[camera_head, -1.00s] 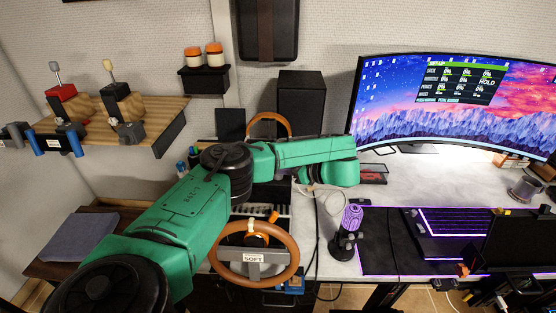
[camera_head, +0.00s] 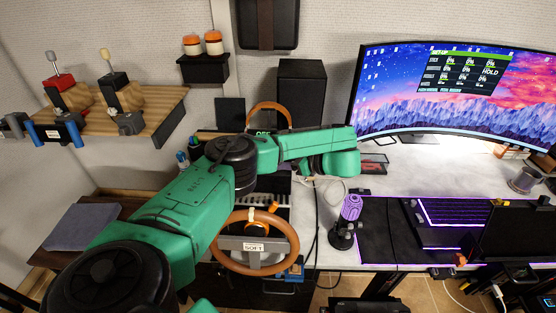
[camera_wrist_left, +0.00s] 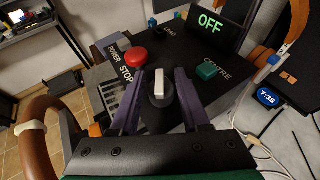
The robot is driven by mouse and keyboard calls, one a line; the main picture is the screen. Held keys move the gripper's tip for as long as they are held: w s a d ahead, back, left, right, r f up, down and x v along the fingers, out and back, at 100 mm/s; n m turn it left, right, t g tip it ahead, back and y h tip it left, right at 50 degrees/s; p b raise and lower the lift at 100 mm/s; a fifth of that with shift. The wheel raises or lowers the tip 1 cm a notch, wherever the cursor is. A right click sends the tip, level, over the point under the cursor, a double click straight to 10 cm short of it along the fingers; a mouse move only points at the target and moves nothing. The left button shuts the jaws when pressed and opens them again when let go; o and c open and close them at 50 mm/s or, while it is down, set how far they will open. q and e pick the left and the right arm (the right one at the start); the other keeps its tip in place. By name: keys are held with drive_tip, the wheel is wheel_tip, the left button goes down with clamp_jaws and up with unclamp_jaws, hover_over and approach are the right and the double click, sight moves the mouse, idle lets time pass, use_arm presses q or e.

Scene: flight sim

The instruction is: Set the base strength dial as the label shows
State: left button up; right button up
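In the left wrist view a black round dial (camera_wrist_left: 160,101) with a white pointer bar sits on a dark panel. The bar runs nearly up and down in the picture. My left gripper (camera_wrist_left: 158,86) is open, with one dark finger on each side of the dial; I cannot tell whether either finger touches it. A SOFT label (camera_head: 254,246) is on the base of the brown steering wheel (camera_head: 288,262) in the head view. My green left arm hides the dial and its gripper there. My right gripper is not in view.
A red stop button (camera_wrist_left: 135,58), a green button (camera_wrist_left: 207,71) and a lit OFF display (camera_wrist_left: 210,22) are close around the dial. A wooden shelf (camera_head: 163,113) with levers is at the left.

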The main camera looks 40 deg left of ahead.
use_arm(q)
drive_tip(key=shift+w+d+r, duration=0.1)
drive_tip(key=shift+d+r, duration=0.15)
drive_tip(key=p+v, duration=0.2)
drive_tip(key=v, duration=0.1)
drive_tip(key=shift+a+r, duration=0.15)
drive_tip(key=shift+r, duration=0.1)
drive_tip(key=f+v, duration=0.1)
drive_tip(key=v, duration=1)
drive_tip(key=shift+p, duration=0.35)
